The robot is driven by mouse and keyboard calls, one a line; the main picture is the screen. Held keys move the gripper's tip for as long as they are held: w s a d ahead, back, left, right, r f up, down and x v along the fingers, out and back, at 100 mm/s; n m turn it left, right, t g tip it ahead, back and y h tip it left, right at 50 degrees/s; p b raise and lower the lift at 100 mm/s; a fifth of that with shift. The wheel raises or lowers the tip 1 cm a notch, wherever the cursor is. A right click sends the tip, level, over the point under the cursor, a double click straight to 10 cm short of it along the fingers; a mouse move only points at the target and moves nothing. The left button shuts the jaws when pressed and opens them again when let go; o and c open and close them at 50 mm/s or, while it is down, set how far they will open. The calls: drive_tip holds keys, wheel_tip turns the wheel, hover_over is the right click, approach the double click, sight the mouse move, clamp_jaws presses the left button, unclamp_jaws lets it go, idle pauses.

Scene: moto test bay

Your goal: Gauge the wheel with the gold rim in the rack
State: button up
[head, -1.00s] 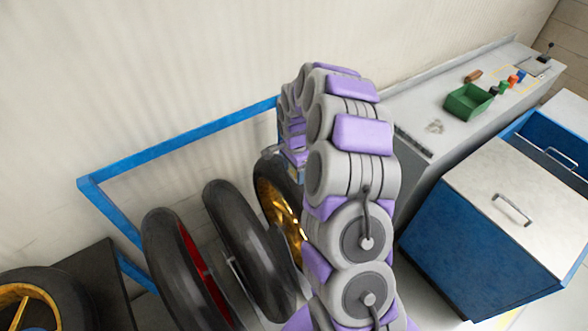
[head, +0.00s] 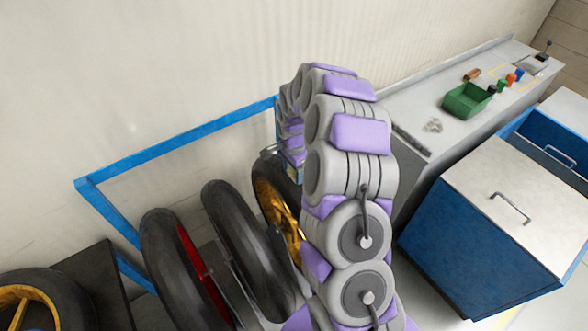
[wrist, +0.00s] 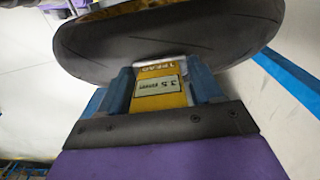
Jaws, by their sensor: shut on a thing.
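The wheel with the gold rim (head: 283,222) stands in the blue rack (head: 180,140), farthest right of the wheels there and partly hidden behind my arm. In the wrist view a black tyre (wrist: 170,38) fills the top. My gripper (wrist: 163,84) has blue fingers shut on a yellow tread gauge (wrist: 160,98). The gauge's small display seems to read 3.5; its unit is too blurred to read. The gauge's far end meets the tyre's edge in the picture; I cannot tell whether they touch. In the head view the gripper is mostly hidden by my arm.
A red-rimmed wheel (head: 180,265) and another black wheel (head: 245,250) stand left of the gold one. Another gold-rimmed wheel (head: 45,290) lies at lower left. A bench (head: 430,125) with a green bin (head: 467,101) and a blue cabinet (head: 480,240) are on the right.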

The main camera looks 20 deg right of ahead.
idle(0.4)
drive_tip(key=shift+a+r, duration=0.1)
drive_tip(key=shift+r, duration=2.85)
drive_tip(key=shift+a+f, duration=0.1)
drive_tip(key=shift+f, duration=0.1)
drive_tip(key=s+a+f+n+b, duration=0.2)
drive_tip(key=a+f+n+b, duration=0.6)
drive_tip(key=n, duration=0.7)
drive_tip(key=a+b, duration=0.2)
drive_tip(key=b, duration=0.2)
drive_tip(key=shift+s+a+f+n+b, duration=0.15)
drive_tip(key=shift+s+a+n+b, duration=0.15)
drive_tip(key=shift+a+n, duration=0.1)
drive_tip(key=shift+d, duration=0.15)
